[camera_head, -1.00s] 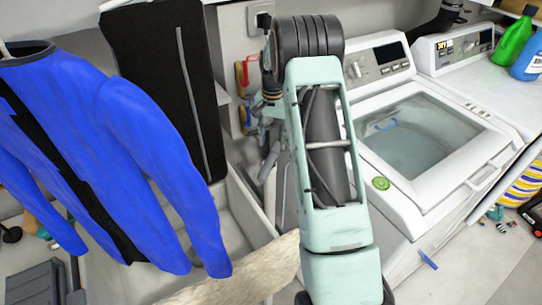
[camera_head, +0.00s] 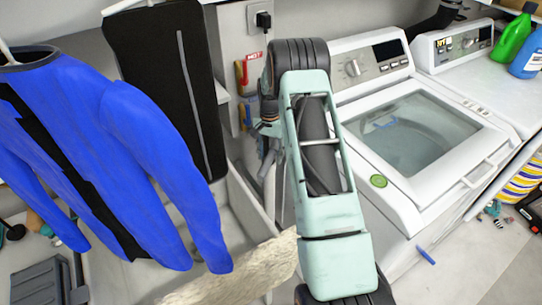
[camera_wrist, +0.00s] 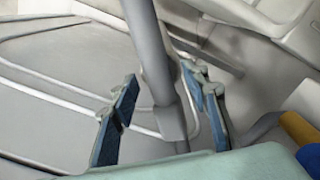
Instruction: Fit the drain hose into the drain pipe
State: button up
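In the wrist view, the two blue fingers of my gripper (camera_wrist: 160,80) are apart, one on each side of a grey tube (camera_wrist: 152,50). Gaps show between the tube and both fingers. The tube runs down from the top edge to a wider grey collar (camera_wrist: 170,122), with a thin dark piece below it. I cannot tell whether this is the drain hose or the drain pipe. In the head view, a grey pipe (camera_head: 266,163) shows beside the sink, left of my arm.
A white top-load washer (camera_head: 415,185) stands right of my arm. A pale sink basin (camera_head: 245,205) is to the left. A blue jacket (camera_head: 130,150) and black garment (camera_head: 165,90) hang at left. Thin white curved lines (camera_wrist: 60,90) cross the wrist view's left side.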

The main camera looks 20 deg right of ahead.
grip_shut()
jog(key=shift+r, duration=0.15)
